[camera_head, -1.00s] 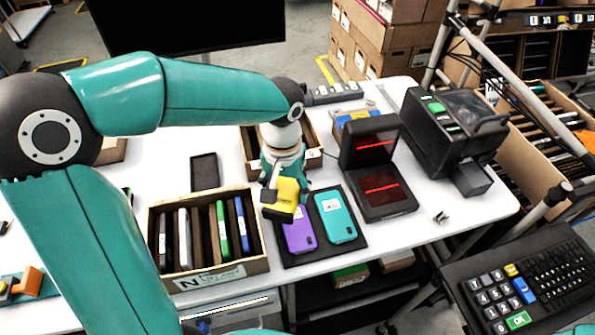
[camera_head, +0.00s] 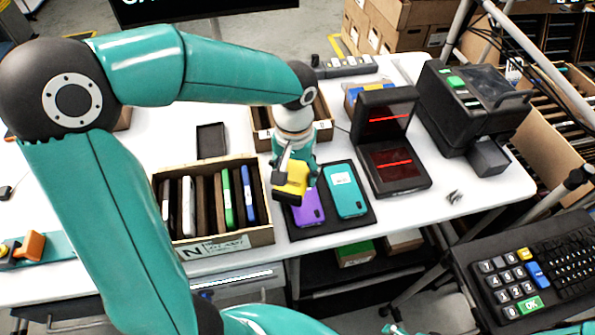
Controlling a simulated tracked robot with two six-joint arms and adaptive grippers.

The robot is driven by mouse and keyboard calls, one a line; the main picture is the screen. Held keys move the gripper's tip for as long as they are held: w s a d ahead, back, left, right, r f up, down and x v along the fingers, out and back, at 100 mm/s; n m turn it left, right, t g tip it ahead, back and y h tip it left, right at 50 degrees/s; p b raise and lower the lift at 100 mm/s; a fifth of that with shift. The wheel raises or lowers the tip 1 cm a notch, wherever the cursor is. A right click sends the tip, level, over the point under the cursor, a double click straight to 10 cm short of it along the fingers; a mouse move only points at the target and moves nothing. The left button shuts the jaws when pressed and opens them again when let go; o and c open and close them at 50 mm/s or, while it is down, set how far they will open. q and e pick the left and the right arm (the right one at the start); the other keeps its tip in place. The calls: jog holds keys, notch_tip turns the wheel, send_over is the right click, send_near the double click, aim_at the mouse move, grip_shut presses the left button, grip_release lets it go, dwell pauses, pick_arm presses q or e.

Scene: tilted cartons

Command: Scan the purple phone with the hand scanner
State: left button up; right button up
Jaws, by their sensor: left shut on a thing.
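The purple phone (camera_head: 309,213) lies on a dark mat (camera_head: 330,229) near the table's front edge, beside a teal phone (camera_head: 346,192) that bears a white label. My left gripper (camera_head: 292,160) is shut on the yellow hand scanner (camera_head: 292,183) and holds it over the upper left part of the purple phone. The scanner hides that part of the phone. The fingers are partly hidden by the wrist and the scanner. I cannot tell the exact gap between scanner and phone. My right gripper is not in view.
A carton with several upright devices (camera_head: 265,229) stands left of the mat. Another carton (camera_head: 323,127) is behind the gripper. A black scanner stand with red lines (camera_head: 419,187) and a black printer (camera_head: 433,95) stand to the right. A keypad (camera_head: 492,259) is at lower right.

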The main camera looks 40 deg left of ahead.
pick_arm(q)
notch_tip(320, 180, up, 5)
jog(key=p, duration=0.4)
jog(key=shift+r, duration=0.1)
dwell(0.4)
